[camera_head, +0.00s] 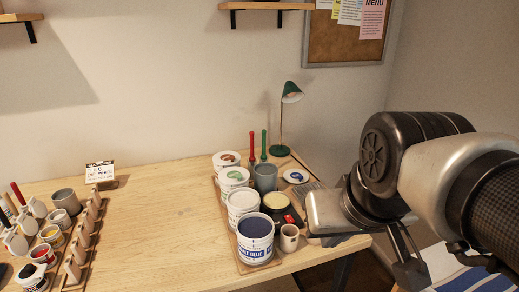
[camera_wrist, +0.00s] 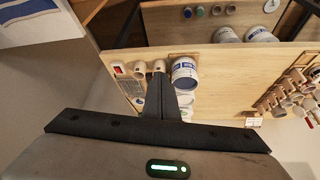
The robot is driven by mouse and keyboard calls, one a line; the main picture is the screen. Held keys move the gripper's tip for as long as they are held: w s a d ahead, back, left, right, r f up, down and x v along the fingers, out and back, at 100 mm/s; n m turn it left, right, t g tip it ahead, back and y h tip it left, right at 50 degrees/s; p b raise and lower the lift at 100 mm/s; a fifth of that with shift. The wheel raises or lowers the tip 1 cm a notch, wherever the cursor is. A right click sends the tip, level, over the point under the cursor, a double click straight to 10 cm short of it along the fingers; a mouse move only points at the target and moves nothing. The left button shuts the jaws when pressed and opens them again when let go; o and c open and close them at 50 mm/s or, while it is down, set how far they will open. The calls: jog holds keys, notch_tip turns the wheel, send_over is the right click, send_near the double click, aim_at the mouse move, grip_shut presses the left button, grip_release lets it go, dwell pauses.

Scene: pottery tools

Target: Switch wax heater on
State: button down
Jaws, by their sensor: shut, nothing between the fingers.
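What looks like the wax heater, a round pot with a pale tan top (camera_head: 275,202), stands among the tubs on the right part of the table in the head view. A small red and black part (camera_head: 290,218) shows beside it. In the wrist view, a red switch in a pale housing (camera_wrist: 118,69) lies near the table edge, left of my fingers and apart from them. My gripper (camera_wrist: 160,72) is shut and empty above the tabletop. Its fingers cover part of what lies below. In the head view my arm hides the table's right end.
A blue-labelled tub (camera_head: 255,240) and a small mug (camera_head: 289,238) stand close by. Other tubs and a green lamp (camera_head: 291,93) are behind. A tool rack (camera_head: 78,250) stands at the left. The table's middle (camera_head: 160,215) is clear.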

jog(key=w+f+n+g+b, duration=0.1)
jog(key=w+f+b, duration=0.2)
jog(key=w, duration=1.2)
jog(key=w+d+f+n+g+b, duration=0.1)
jog(key=w+f+b, duration=0.2)
jog(key=w+f, duration=0.5)
jog(key=w, duration=0.7)
jog(key=shift+n+g+y+b, duration=0.4)
jog(key=shift+w+f, duration=0.1)
jog(key=b, duration=0.2)
send_over(291, 221)
jog(key=f, duration=1.2)
jog(key=shift+s+f, duration=0.1)
jog(key=shift+s, duration=0.1)
jog(key=shift+s+d+f, duration=0.1)
jog(key=shift+f, duration=0.6)
